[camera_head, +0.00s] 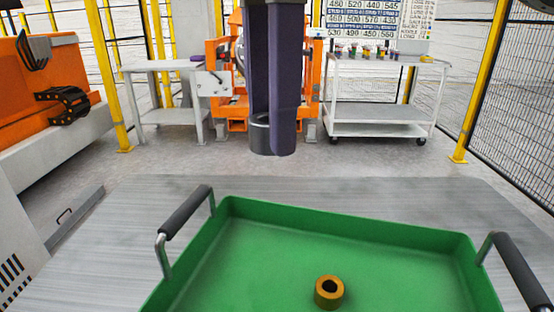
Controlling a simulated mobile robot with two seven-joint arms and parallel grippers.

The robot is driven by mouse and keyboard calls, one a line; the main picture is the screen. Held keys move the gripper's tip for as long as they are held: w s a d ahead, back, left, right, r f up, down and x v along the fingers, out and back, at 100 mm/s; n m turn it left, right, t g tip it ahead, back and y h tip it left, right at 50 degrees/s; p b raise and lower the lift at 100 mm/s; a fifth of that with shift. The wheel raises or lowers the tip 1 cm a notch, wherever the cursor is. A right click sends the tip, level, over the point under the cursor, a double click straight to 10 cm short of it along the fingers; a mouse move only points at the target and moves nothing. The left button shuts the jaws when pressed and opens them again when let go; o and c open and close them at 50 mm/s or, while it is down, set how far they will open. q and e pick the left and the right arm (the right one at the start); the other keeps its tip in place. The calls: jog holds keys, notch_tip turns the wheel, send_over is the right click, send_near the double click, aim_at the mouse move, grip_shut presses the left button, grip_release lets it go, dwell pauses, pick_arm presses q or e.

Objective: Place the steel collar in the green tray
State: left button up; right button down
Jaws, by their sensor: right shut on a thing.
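The steel collar (259,135) is a dark grey ring held upright between the fingertips of my right gripper (272,146). The gripper has long dark purple fingers and hangs down from the top centre, shut on the collar. One finger hides part of the collar. The green tray (350,212) lies on a grey surface in the foreground, with a dark handle at each side. In the picture, the collar shows above the tray's far wall, apart from the tray. My left gripper is not in view.
A brass-coloured ring (329,292) stands inside the tray near the front; the floor around it is bare. Behind are an orange stand (222,110), a white side table (165,67) and a white trolley (380,130) bearing small items. Yellow-posted mesh fencing (480,80) encloses the area.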

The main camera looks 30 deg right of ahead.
jog(key=shift+s+d+f, duration=0.1)
jog(key=shift+d+f, duration=0.4)
jog(key=shift+f, duration=0.35)
jog(key=b, duration=0.3)
send_over(278, 297)
notch_tip(278, 297, down, 12)
jog(key=shift+f, duration=0.1)
notch_tip(278, 297, down, 6)
jog(key=shift+r+b, duration=0.15)
jog(key=shift+b, duration=0.45)
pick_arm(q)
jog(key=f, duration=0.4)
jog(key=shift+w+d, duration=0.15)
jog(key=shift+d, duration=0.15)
pick_arm(e)
jog(key=shift+f, duration=0.2)
jog(key=shift+f, duration=0.1)
jog(key=shift+c, duration=2.4)
grip_release()
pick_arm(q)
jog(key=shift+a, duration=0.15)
